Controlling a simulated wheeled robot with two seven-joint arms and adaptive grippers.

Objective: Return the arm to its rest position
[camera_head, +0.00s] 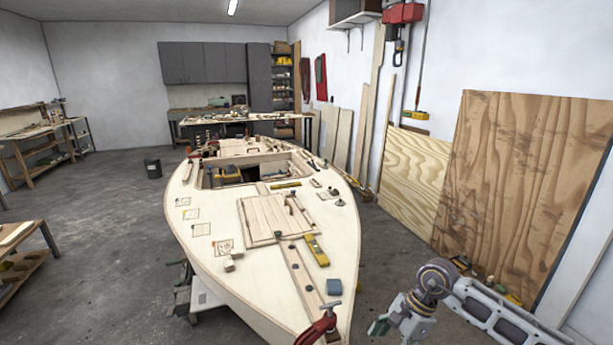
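My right arm (490,310) comes in from the lower right, beside the front right edge of the plywood hull (215,265). Its wrist is bent downward, and its gripper (379,327) is small and partly cut off by the bottom of the picture. I cannot tell whether its fingers are open or shut, and nothing clearly shows in it. It looks apart from the hull in this view. My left arm and gripper are not in view.
A red clamp (318,328) stands at the hull's near end. A blue-grey block (334,287), a yellow level (317,250) and a wooden hatch panel (265,215) lie on the deck. Plywood sheets (515,190) lean on the right wall.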

